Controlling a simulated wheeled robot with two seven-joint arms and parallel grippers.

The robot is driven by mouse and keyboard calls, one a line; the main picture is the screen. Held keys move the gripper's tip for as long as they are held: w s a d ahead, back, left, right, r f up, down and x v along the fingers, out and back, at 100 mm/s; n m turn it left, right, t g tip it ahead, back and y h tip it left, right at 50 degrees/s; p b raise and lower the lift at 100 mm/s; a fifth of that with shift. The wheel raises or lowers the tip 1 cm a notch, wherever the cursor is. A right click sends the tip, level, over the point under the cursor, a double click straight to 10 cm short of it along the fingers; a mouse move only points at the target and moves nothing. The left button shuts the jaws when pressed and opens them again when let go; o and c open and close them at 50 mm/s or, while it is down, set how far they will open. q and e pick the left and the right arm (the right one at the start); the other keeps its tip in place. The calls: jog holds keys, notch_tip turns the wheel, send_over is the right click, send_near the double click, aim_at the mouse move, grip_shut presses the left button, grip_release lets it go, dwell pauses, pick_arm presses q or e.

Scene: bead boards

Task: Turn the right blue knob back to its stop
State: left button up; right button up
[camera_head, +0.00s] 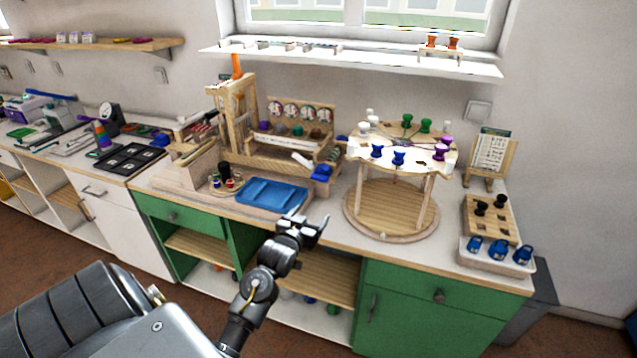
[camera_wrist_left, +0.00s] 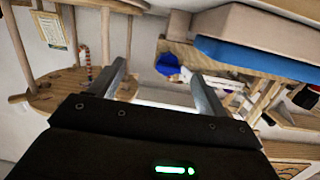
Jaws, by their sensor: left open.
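The right blue knob (camera_head: 398,158) stands upright at the front edge of the round raised wooden top (camera_head: 414,163). The left blue knob (camera_head: 377,151) is close beside it. My left gripper (camera_head: 311,224) is open and empty, in front of the counter edge, left of and lower than the knobs and well apart from them. Its open fingers also show in the left wrist view (camera_wrist_left: 160,80), with nothing between them. That view shows part of the stand's legs and base (camera_wrist_left: 75,82) but not clearly the blue knobs. My right gripper is out of view.
White, green and purple knobs ring the same top. A blue tray (camera_head: 272,195) and a wooden rack (camera_head: 290,150) stand to the left. A wooden block with dark knobs (camera_head: 490,222) and a white tray with blue padlocks (camera_head: 497,263) are at the right.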

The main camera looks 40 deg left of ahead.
aim_at(319, 180)
pick_arm(q)
jog(key=shift+n+t+y, duration=0.5)
jog(key=shift+t, duration=0.3)
jog(key=w+a+r+b, duration=0.1)
jog(key=w+a+b, duration=0.1)
jog(key=w, duration=0.2)
jog(key=w+a+r+b, duration=0.1)
jog(key=w+a+b, duration=0.1)
jog(key=w+b, duration=0.1)
jog(key=w+a+r+b, duration=0.1)
jog(key=w+a+b, duration=0.1)
jog(key=w, duration=0.3)
jog(key=shift+a, duration=0.3)
jog(key=shift+w+r, duration=0.1)
jog(key=shift+w, duration=0.1)
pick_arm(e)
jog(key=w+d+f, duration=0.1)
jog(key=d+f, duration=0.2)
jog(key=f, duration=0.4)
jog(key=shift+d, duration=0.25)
